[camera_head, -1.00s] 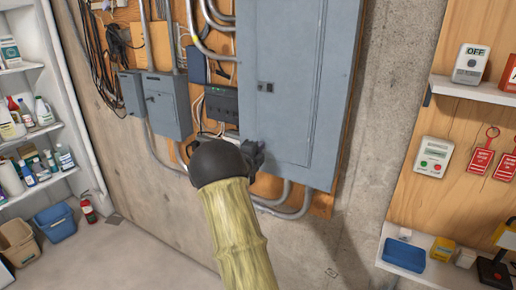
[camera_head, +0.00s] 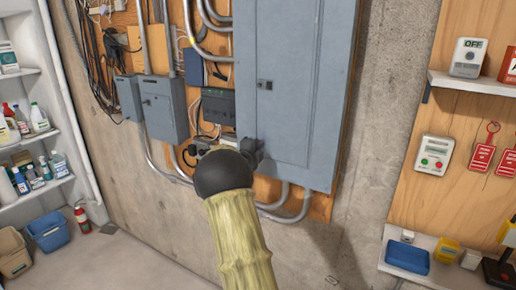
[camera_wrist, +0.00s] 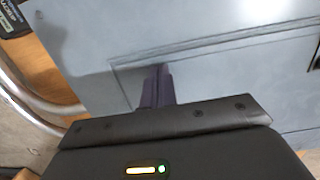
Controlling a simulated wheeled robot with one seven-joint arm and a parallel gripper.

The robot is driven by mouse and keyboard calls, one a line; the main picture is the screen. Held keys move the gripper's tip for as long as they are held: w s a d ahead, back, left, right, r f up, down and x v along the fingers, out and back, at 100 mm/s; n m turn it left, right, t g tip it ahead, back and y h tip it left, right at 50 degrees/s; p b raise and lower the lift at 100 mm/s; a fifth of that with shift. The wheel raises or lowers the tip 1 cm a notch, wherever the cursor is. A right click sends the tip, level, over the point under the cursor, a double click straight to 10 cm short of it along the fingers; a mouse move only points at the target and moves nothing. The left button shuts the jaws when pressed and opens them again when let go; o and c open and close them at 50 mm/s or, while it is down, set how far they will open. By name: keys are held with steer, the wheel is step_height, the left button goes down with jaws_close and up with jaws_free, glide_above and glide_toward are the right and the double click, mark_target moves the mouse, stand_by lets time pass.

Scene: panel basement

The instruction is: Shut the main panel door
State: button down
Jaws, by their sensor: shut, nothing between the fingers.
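The main panel (camera_head: 338,100) is a tall grey metal box on the wall, in the upper middle of the head view. Its door (camera_head: 285,110) lies flush or nearly flush in the frame, with a small dark latch (camera_head: 265,85) near its left edge. I cannot tell if it is latched. My gripper (camera_head: 254,149) is at the panel's lower left corner, partly hidden by my arm. In the wrist view the shut, empty fingers (camera_wrist: 157,88) point at the grey door face (camera_wrist: 220,70) near its seam corner. They touch it or are very close.
Smaller grey boxes (camera_head: 165,108), a dark device (camera_head: 218,105) and conduits (camera_head: 285,205) are left of and below the panel. A shelf with bottles (camera_head: 35,150) stands at the left. A board with switches (camera_head: 435,155) and a shelf is at the right.

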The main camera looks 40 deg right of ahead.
steer(key=shift+r, duration=0.2)
steer(key=w+b+v, duration=0.1)
steer(key=b+v, duration=0.5)
steer(key=v, duration=0.8)
steer(key=shift+w+a+f, duration=0.2)
steer(key=shift+a, duration=0.2)
